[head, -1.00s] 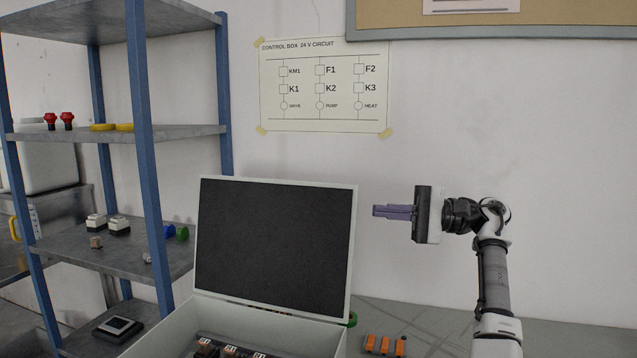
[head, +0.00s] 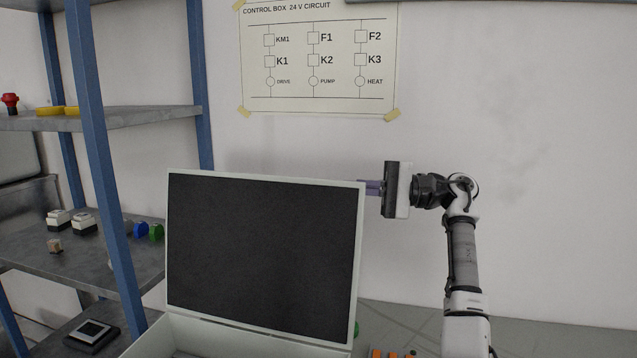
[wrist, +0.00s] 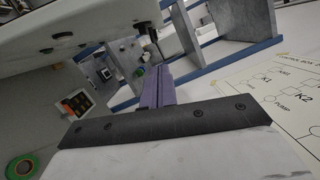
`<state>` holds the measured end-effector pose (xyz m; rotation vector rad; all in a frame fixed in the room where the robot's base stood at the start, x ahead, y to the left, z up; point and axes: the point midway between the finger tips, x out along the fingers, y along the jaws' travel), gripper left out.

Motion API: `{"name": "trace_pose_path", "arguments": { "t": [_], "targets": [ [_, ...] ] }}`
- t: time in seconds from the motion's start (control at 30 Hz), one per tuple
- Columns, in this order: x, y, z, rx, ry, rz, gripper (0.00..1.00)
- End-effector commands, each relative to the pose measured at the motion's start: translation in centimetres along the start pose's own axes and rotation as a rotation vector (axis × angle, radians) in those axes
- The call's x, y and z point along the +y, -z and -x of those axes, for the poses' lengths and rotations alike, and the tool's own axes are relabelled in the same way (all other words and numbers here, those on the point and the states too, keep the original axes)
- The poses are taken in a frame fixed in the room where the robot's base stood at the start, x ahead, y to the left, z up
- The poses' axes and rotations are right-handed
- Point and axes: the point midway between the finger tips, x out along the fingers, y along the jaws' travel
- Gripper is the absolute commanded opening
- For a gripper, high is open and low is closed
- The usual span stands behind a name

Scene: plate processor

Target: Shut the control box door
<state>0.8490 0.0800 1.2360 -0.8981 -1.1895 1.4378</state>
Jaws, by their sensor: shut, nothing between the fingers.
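The control box door (head: 262,255) stands open and upright in the head view, its dark inner face toward me and its pale rim around it. It rises from the back edge of the pale control box (head: 190,338), which is mostly cut off below. My gripper (head: 371,187) is at the door's upper right corner, its purple fingers pointing left. The fingertips seem to pass behind the door's edge; contact cannot be told. In the wrist view the shut, empty fingers (wrist: 153,88) show beside a pale panel with dark fittings (wrist: 75,35), probably the door's outer face.
A blue-posted shelf (head: 100,150) with switches and small parts stands at the left. A circuit sheet (head: 318,55) hangs on the wall behind. Orange parts (head: 378,353) lie on the bench right of the box. A green ring (wrist: 22,167) shows in the wrist view.

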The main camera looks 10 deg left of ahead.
Motion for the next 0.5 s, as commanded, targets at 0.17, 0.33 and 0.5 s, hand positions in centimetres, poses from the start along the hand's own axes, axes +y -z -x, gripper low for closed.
{"name": "trace_pose_path", "arguments": {
  "t": [0.17, 0.33, 0.5],
  "targets": [
    [-0.3, -0.1, -4.2, -0.004, 0.000, 0.001, 0.00],
    [-0.2, -0.8, -6.7, -0.001, 0.001, 0.001, 0.00],
    [-0.2, -2.5, -7.0, -0.001, 0.001, 0.000, 0.00]
  ]
}}
